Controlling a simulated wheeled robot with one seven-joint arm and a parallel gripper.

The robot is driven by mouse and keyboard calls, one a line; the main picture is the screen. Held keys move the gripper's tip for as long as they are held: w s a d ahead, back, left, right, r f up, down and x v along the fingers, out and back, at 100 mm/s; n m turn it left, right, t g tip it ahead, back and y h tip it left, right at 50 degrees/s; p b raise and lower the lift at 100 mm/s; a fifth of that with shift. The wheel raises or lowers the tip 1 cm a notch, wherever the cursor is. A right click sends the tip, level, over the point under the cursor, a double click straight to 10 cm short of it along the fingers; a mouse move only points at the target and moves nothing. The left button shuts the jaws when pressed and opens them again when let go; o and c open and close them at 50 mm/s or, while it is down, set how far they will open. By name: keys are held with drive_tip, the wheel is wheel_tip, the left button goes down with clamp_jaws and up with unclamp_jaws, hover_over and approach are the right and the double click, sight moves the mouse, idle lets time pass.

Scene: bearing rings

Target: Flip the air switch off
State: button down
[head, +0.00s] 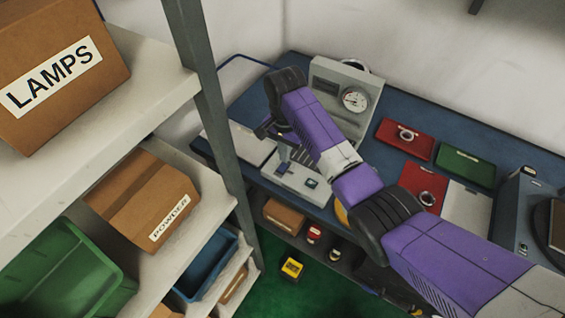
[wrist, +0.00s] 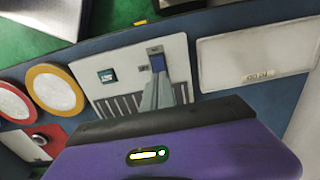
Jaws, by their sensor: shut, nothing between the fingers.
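The pale switch panel (wrist: 122,62) lies on the blue bench, with a small teal window (wrist: 106,75) and a row of dark slots. It also shows in the head view (head: 292,184), partly behind my arm. In the wrist view a small dark blue piece (wrist: 157,62) on a grey plate, apparently the air switch, sits right at the tips of my gripper (wrist: 160,80). My gripper is shut and empty, its grey fingers over the panel. Whether the tips touch the switch, and which way it is set, I cannot tell. In the head view the fingers are mostly hidden.
A grey gauge box (head: 367,82) stands behind my arm. Red (head: 405,140) and green (head: 466,168) trays lie to its right. A pale labelled tray (wrist: 256,57) is right of the panel in the wrist view. A shelf post (head: 208,95) stands left of the bench.

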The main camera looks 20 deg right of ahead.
wheel_tip(320, 180, up, 4)
drive_tip(key=p, duration=0.3)
idle(0.6)
drive_tip(key=shift+w, duration=0.1)
drive_tip(key=w+a+r+n+t, duration=0.25)
drive_tip(key=w+r+t, duration=0.2)
drive_tip(key=w, duration=0.45)
drive_tip(key=n+t+y+b, duration=0.15)
drive_tip(key=n+t, duration=0.35)
drive_tip(key=t, duration=0.6)
hover_over(284, 165)
drive_tip(key=s+a, duration=0.5)
drive_tip(key=s, duration=0.1)
drive_tip(key=s+d+r+n+b, duration=0.1)
drive_tip(key=s+d+r+b, duration=0.1)
drive_tip(key=s, duration=1.7)
drive_tip(key=s+d+r+n+h+b, duration=0.1)
drive_tip(key=s+d+n+b, duration=0.1)
drive_tip(key=s, duration=1.6)
drive_tip(key=shift+s+d+r+g+b, duration=0.35)
drive_tip(key=shift+d+r+b, duration=0.05)
drive_tip(key=shift+d+b, duration=0.15)
